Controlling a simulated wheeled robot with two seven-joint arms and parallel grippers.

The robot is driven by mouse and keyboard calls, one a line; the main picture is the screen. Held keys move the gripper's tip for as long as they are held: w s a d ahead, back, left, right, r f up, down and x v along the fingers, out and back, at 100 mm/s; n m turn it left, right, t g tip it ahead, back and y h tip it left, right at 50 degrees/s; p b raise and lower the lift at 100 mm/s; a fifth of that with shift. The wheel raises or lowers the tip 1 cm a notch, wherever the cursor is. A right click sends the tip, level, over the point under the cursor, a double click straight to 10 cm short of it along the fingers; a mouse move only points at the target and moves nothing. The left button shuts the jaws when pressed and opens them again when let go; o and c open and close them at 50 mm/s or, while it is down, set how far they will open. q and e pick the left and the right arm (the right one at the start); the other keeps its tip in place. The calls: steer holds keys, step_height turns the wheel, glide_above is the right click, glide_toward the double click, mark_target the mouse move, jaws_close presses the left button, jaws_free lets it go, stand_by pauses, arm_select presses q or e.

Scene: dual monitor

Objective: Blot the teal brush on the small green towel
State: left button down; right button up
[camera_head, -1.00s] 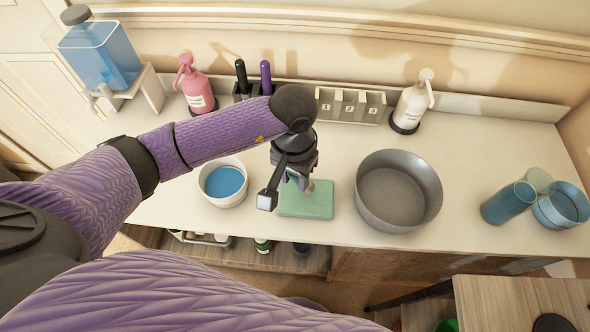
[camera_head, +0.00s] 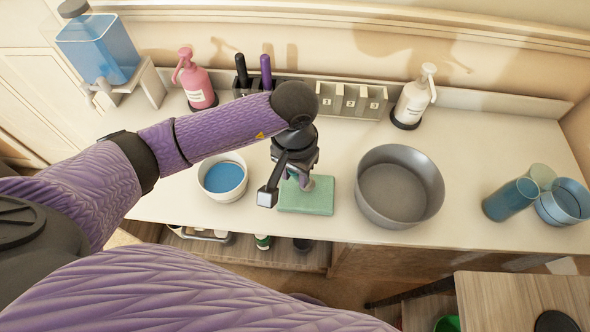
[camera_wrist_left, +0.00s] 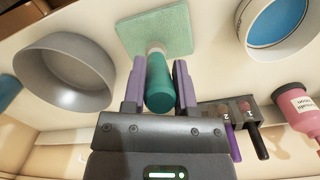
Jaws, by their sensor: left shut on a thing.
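The teal brush (camera_wrist_left: 159,88) is held between the fingers of my left gripper (camera_wrist_left: 160,85) in the left wrist view. Its far end, with a pale collar, is at the small green towel (camera_wrist_left: 172,28); whether it presses on it I cannot tell. In the head view the green towel (camera_head: 318,197) lies flat on the counter. My left gripper (camera_head: 301,183) is right above the towel's left part, and the arm hides most of the brush. My right gripper is not in view.
A white bowl of blue liquid (camera_head: 223,177) stands left of the towel. A grey basin (camera_head: 432,190) stands to its right. A numbered rack (camera_head: 350,102), a pink pump bottle (camera_head: 197,85) and a white pump bottle (camera_head: 411,104) line the back. Blue cups (camera_head: 508,200) stand far right.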

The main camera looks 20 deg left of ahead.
arm_select(q)
steer(key=shift+f+b, duration=0.35)
steer(key=shift+f, duration=0.05)
steer(key=shift+r, duration=0.15)
stand_by(1.0)
steer(key=shift+r+p, duration=2.15)
steer(key=shift+r, duration=1.25)
